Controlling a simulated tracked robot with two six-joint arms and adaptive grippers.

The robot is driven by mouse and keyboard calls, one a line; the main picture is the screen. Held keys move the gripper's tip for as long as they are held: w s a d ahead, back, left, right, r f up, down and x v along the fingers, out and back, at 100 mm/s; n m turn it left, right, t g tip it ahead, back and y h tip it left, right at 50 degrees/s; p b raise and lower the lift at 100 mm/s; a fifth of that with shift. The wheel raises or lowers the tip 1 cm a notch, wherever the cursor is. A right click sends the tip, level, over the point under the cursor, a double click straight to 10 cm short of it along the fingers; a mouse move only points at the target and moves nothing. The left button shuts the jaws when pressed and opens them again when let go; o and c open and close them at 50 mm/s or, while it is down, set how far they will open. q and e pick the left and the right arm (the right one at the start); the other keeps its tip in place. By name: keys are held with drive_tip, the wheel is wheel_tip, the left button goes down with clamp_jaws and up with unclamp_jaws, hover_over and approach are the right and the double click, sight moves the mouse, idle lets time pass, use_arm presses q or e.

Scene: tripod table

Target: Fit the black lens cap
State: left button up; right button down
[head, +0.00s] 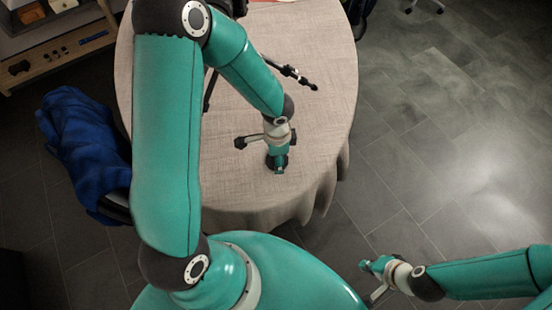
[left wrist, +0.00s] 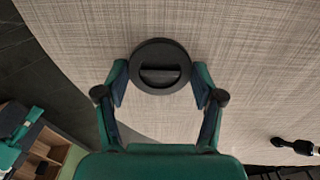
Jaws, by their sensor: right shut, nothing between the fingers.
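The black lens cap (left wrist: 160,78) is a round disc with a raised bar across its face. In the left wrist view it sits between the two fingertips of my left gripper (left wrist: 160,72), over the tablecloth. The fingertips are wide apart, close to its two sides; I cannot tell if they touch it. In the head view my left gripper (head: 279,167) points down at the near part of the table, largely hiding the cap. Part of a black tripod (head: 292,73) shows behind my left arm; no lens is visible. My right gripper (head: 374,266) is shut and empty, right of my base, off the table.
The round table (head: 318,130) has a beige cloth, bare on its right side. A blue cloth (head: 85,150) lies over a chair at the left. A wooden shelf (head: 65,50) stands at the upper left. The floor at the right is mostly clear.

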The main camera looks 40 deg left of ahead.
use_arm(q)
drive_tip(key=c, duration=0.4)
drive_tip(key=shift+r, duration=0.1)
drive_tip(key=shift+c, duration=0.2)
